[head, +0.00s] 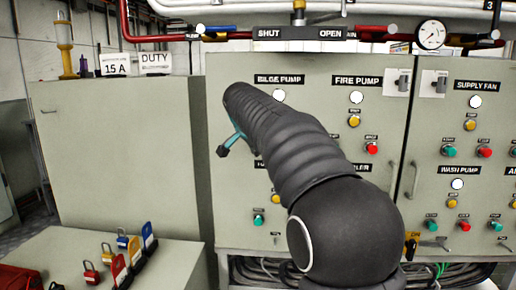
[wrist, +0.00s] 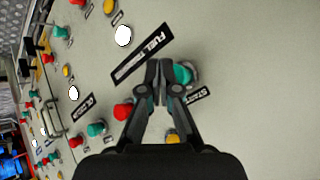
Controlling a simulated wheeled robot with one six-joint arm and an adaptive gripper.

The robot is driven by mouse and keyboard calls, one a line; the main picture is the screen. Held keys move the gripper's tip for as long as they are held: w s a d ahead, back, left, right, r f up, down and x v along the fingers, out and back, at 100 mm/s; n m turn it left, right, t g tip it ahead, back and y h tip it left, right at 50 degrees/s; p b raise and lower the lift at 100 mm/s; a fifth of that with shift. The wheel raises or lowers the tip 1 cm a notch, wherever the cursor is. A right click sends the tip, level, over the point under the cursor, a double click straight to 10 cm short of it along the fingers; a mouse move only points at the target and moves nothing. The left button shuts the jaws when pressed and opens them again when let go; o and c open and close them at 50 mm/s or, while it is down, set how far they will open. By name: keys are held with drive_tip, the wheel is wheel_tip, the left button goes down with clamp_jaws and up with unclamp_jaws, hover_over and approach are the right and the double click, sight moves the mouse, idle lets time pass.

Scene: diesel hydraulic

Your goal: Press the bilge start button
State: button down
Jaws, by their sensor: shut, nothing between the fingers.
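The bilge pump label (head: 279,79) is at the top left of the grey-green panel in the head view, with a white lamp (head: 278,96) under it. My arm hides the area below that lamp, and no bilge start button can be made out there. In the wrist view my gripper (wrist: 157,66) is shut and empty in front of the panel. Its tips are beside a green button (wrist: 184,74) with a START tag and close to a label beginning FUEL (wrist: 141,54). I cannot tell whether they touch the panel. No bilge label is readable in the wrist view.
A red button (wrist: 123,110) and a yellow button (wrist: 173,138) are near my fingers. Fire pump (head: 356,81) and supply fan (head: 476,86) sections are to the right. A grey cabinet (head: 120,150) and a bench with padlocks (head: 108,254) are at left. Pipes run above.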

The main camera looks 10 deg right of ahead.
drive_tip(key=shift+w+d+p, duration=0.15)
drive_tip(key=shift+w+p, duration=0.2)
drive_tip(key=shift+w, duration=0.05)
drive_tip(key=shift+w+d, duration=0.15)
drive_tip(key=shift+w, duration=0.3)
idle(1.1)
idle(0.3)
drive_tip(key=shift+s+a+b, duration=0.3)
drive_tip(key=shift+s+b, duration=0.1)
drive_tip(key=shift+s, duration=0.5)
drive_tip(key=shift+s+a+b, duration=0.25)
drive_tip(key=shift+s+b, duration=0.3)
drive_tip(key=shift+s, duration=0.25)
drive_tip(key=shift+s+a+b, duration=0.25)
drive_tip(key=shift+s+b, duration=0.25)
drive_tip(key=shift+s, duration=0.25)
drive_tip(key=shift+s+a+b, duration=0.25)
drive_tip(key=shift+s+b, duration=0.3)
drive_tip(key=shift+s, duration=0.25)
